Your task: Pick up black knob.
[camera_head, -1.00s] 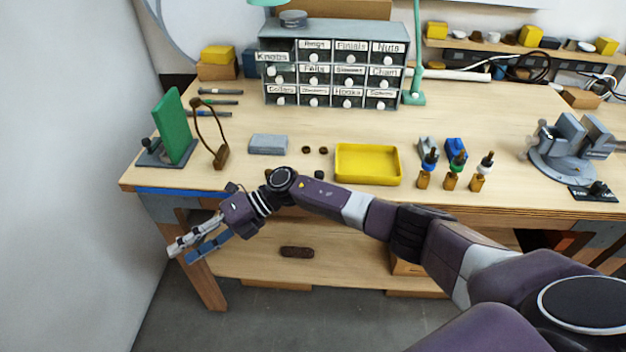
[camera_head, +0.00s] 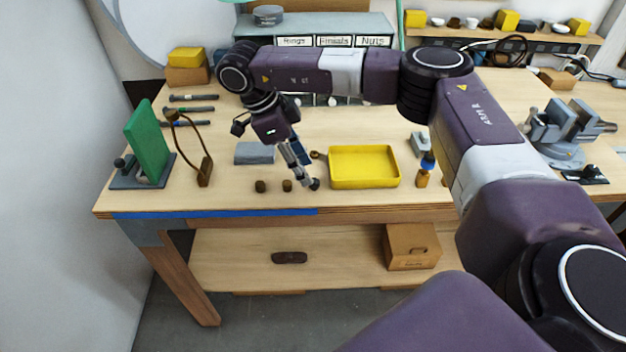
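A small black knob (camera_head: 315,184) is on the workbench, just left of the front left corner of the yellow tray (camera_head: 364,181). My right gripper (camera_head: 308,180) points down at it, with its fingertips right beside or at the knob. The grey and blue fingers overlap in this view, so I cannot tell whether they are apart or shut, or whether they touch the knob. Two brown knobs, one (camera_head: 260,186) and another (camera_head: 287,185), stand to the left. A further brown piece (camera_head: 315,154) lies behind the fingers. My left gripper is not in view.
A grey block (camera_head: 255,153) lies left of the gripper. A looped brown stand (camera_head: 204,172) and a green panel (camera_head: 147,142) are farther left. A vise (camera_head: 560,135) stands at right.

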